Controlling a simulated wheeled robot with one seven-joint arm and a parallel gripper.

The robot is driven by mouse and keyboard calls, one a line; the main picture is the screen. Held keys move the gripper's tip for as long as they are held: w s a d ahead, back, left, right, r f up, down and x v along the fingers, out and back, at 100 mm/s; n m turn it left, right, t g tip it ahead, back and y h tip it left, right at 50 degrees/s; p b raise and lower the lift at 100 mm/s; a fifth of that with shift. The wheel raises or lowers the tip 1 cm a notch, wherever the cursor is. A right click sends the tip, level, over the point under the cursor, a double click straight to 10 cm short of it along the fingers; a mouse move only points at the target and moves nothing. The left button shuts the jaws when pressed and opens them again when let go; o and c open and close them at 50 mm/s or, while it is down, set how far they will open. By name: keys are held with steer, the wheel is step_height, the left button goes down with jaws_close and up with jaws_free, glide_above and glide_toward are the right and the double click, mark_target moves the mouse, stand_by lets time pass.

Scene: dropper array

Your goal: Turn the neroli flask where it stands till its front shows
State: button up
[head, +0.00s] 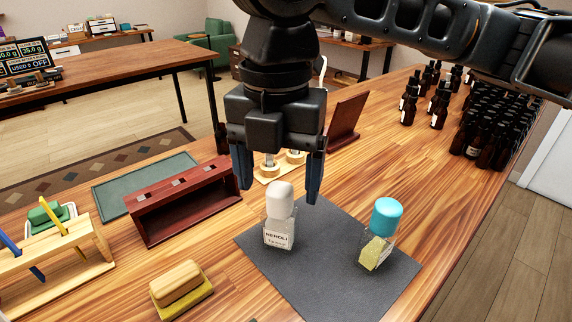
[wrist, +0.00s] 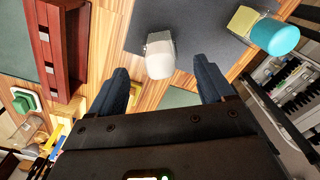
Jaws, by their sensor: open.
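The neroli flask (head: 278,236) is a clear glass bottle with a white cap, standing upright on a dark grey mat (head: 315,285). In the head view its white label reading NEROLI faces the camera. My gripper (head: 278,195) points down with its two dark fingers apart, near the cap's height. In the wrist view the white cap (wrist: 160,56) shows between and just past the fingertips (wrist: 160,68), with gaps on both sides. Nothing is held. The side of the flask away from the head camera is hidden.
A second flask (head: 376,252) with a turquoise cap and yellow-green body stands on the mat to the right. A dark red rack (head: 185,205), a yellow block (head: 178,285) and a wooden stand (head: 60,258) lie left. Several dark dropper bottles (head: 485,135) fill the back right.

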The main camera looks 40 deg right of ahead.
mark_target(280, 216)
steer(key=shift+d+f, duration=0.1)
steer(key=shift+f, duration=3.7)
steer(key=c, duration=1.2)
steer(key=n, duration=1.1)
steer(key=shift+r+n+b, duration=0.1)
steer(key=shift+n+b, duration=0.2)
steer(key=shift+b, duration=0.05)
